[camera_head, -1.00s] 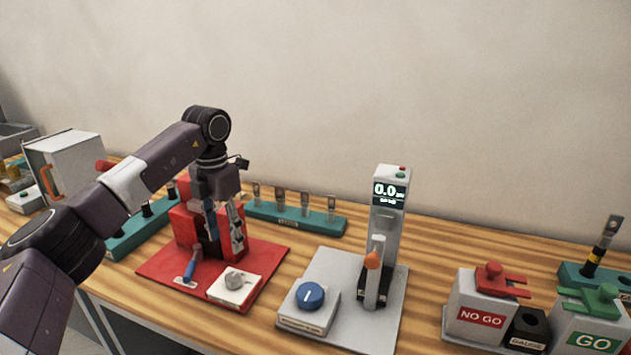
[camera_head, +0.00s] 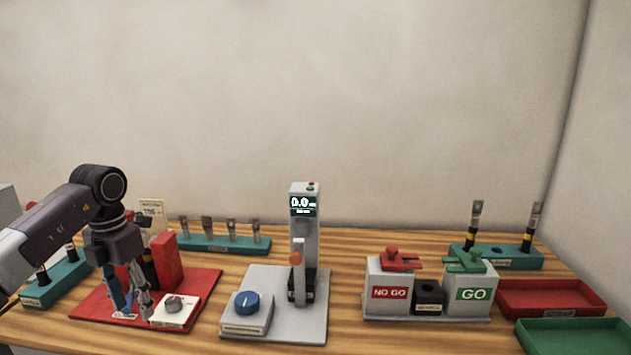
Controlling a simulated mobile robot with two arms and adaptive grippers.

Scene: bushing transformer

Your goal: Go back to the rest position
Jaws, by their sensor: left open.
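My left gripper (camera_head: 131,308) points down over the red base plate (camera_head: 202,298) at the left. It is open, and I see nothing between its fingers. A red block (camera_head: 167,262) stands on the plate just right of and behind the gripper. A dark part (camera_head: 149,270) shows between the gripper and the block, partly hidden by the gripper. A white box with a grey knob (camera_head: 174,307) is just right of the fingertips; I cannot tell whether they touch anything. My right gripper is not in view.
A grey press with a display reading 0.0 (camera_head: 304,235) and a blue-knob box (camera_head: 247,312) stand mid-table. Right are the NO GO (camera_head: 389,285) and GO (camera_head: 470,288) gauges, a red tray (camera_head: 552,299) and a green tray (camera_head: 575,338).

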